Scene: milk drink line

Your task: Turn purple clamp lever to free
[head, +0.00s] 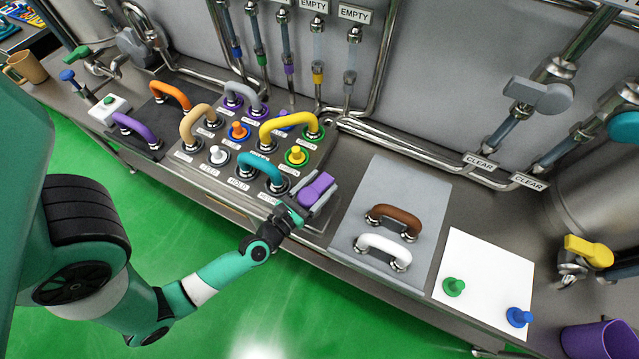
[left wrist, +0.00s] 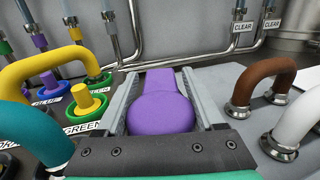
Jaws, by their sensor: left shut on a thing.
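The purple clamp lever (head: 316,189) is a rounded purple piece at the front right edge of the control panel. In the left wrist view the lever (left wrist: 160,102) fills the space between my two grey fingers. My left gripper (head: 312,195) is shut on it, with a finger along each side. The lever's base and any markings for its positions are hidden by the gripper. My right gripper is not in view.
A teal handle (head: 262,170), yellow handle (head: 290,124) and green-based yellow knob (head: 296,155) stand close left of the gripper. To the right, a grey plate (head: 395,185) bears brown (head: 396,219) and white (head: 384,247) handles. A white board (head: 485,280) lies farther right.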

